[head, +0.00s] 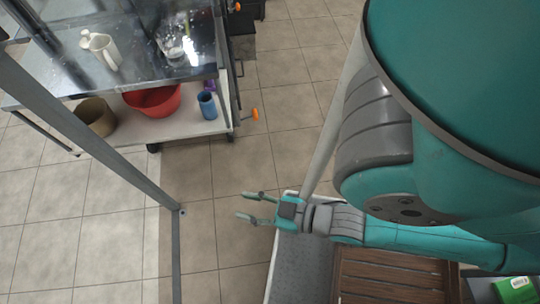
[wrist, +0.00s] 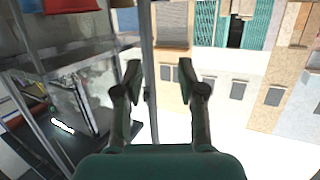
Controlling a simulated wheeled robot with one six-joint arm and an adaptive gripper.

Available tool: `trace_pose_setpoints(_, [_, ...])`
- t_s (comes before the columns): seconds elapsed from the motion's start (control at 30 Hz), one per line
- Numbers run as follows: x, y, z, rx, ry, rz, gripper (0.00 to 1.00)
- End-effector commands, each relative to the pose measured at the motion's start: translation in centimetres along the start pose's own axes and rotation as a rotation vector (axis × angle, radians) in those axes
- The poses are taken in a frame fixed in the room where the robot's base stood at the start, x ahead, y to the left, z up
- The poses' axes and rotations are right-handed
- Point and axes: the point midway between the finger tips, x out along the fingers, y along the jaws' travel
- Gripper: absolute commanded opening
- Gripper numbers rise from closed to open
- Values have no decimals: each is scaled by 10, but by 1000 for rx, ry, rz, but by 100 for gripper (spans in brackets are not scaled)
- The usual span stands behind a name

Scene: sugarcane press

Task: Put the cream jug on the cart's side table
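My gripper (head: 250,205) is open and empty, well below and to the right of the jug, over the tiled floor. In the wrist view my gripper (wrist: 158,78) shows two spread fingers with nothing between them. I cannot make out the jug in the wrist view. I cannot tell for sure which surface is the cart's side table.
A clear glass vessel (head: 174,48) stands right of the jug. The lower shelf holds a red bowl (head: 152,100), a tan pot (head: 96,116) and a blue cup (head: 207,105). A grey post (head: 100,145) crosses the left. A slatted wooden piece (head: 390,275) lies at bottom right.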

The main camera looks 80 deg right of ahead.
Motion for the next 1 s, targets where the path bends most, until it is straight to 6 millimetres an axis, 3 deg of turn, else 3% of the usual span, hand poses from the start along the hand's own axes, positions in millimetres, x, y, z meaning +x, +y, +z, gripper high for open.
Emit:
trace_pose_setpoints(0.1, [-31,-6,0,-14,-24,-39,40])
trace_pose_setpoints(0.3, [-52,-9,-2,-25,-35,-69,40])
trace_pose_setpoints(1.0, [-53,-9,-3,-25,-35,-71,40])
